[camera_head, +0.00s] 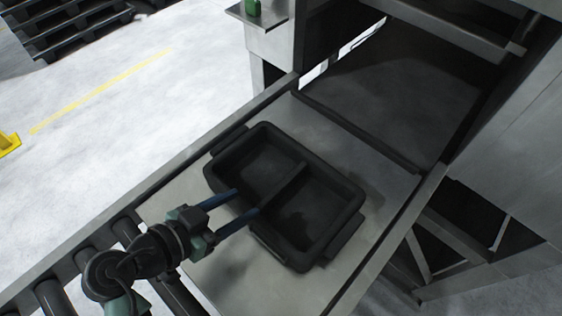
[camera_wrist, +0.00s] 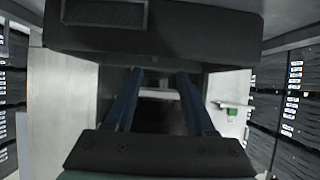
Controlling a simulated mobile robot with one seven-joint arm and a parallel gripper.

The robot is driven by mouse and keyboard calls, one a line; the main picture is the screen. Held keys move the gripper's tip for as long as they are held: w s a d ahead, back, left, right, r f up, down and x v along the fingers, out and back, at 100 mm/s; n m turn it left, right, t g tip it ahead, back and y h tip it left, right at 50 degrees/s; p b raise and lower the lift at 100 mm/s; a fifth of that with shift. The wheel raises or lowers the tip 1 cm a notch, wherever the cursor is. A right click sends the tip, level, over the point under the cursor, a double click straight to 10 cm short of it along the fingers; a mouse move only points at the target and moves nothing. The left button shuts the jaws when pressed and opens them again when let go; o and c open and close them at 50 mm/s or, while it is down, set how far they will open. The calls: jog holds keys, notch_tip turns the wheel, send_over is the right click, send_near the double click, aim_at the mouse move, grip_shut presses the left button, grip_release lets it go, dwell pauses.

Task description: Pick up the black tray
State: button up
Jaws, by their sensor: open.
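The black tray (camera_head: 332,181) has two compartments split by a divider and side handles. It lies on the metal conveyor surface (camera_head: 308,121) in the head view. My gripper (camera_head: 249,201) is open, its two blue fingers reaching the tray's near left side. From the head view I cannot tell whether the fingertips touch the tray. In the wrist view the tray (camera_wrist: 205,34) fills the top as a dark band, and my gripper (camera_wrist: 158,72) shows its two fingers apart, with nothing clearly between them.
A dark belt (camera_head: 400,88) leads into the machine beyond the tray. Rollers (camera_head: 88,238) lie at the lower left. A metal machine panel (camera_head: 515,150) stands at the right. A green button (camera_head: 253,8) sits at the top. Open floor (camera_head: 110,120) lies to the left, with dark pallets (camera_head: 65,28) beyond.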

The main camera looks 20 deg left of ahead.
aim_at(279, 187)
jog(key=shift+w+d, duration=0.25)
jog(key=shift+d, duration=0.1)
jog(key=p+x, duration=0.1)
jog(key=x, duration=0.4)
jog(key=shift+w+d+f, duration=0.25)
jog(key=shift+f, duration=0.05)
jog(key=shift+p+x, duration=1)
jog(key=shift+x, duration=1.65)
jog(key=shift+d+r, duration=0.1)
jog(key=shift+r, duration=0.05)
jog(key=shift+c, duration=0.3)
grip_shut()
